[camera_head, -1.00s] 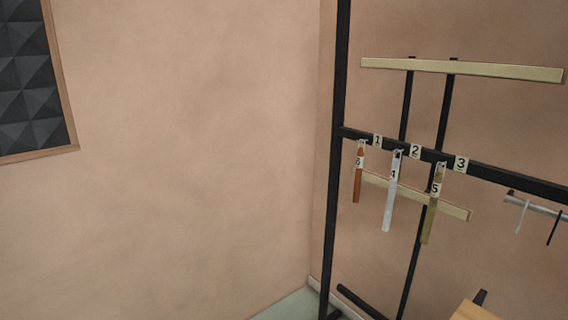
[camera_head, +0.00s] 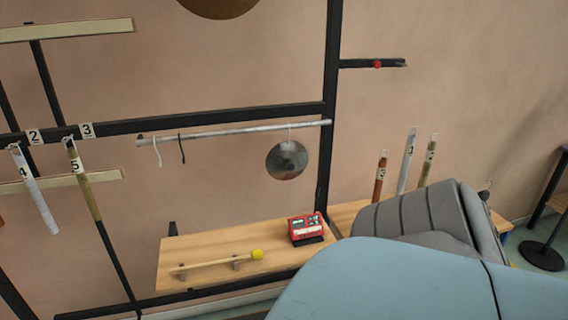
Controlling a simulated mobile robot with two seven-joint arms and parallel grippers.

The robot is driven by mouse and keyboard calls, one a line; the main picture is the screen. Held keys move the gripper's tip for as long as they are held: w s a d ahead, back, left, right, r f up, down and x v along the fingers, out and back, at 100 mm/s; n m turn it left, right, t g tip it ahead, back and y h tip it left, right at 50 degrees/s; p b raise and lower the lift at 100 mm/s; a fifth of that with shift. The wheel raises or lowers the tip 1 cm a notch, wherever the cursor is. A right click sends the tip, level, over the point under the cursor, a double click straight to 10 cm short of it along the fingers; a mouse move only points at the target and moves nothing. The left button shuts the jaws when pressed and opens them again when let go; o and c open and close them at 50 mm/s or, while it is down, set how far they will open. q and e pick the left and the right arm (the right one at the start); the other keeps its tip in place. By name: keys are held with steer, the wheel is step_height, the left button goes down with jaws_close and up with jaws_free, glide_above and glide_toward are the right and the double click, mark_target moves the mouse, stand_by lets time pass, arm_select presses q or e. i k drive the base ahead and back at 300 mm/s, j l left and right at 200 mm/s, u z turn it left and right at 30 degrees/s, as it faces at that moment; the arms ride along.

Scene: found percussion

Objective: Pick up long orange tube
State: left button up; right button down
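An orange tube (camera_head: 380,176) with a small tag stands upright at the right end of the bench. A white tube (camera_head: 405,162) and a tan tube (camera_head: 427,160) stand to its right. Their lower ends are partly hidden. At the far left edge, a sliver of another orange tube (camera_head: 2,221) shows beside a hanging white tube (camera_head: 40,205) and a tan tube (camera_head: 83,184), tagged 4 and 5.
A wooden bench (camera_head: 205,250) holds a red box (camera_head: 306,229) and a mallet (camera_head: 215,263) with a yellow head. A metal disc (camera_head: 287,160) hangs from a rail (camera_head: 235,132) on the black frame (camera_head: 329,90). A large blue and grey shape hides the lower right.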

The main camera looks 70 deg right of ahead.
mark_target(382, 162)
steer(key=z, duration=2.8)
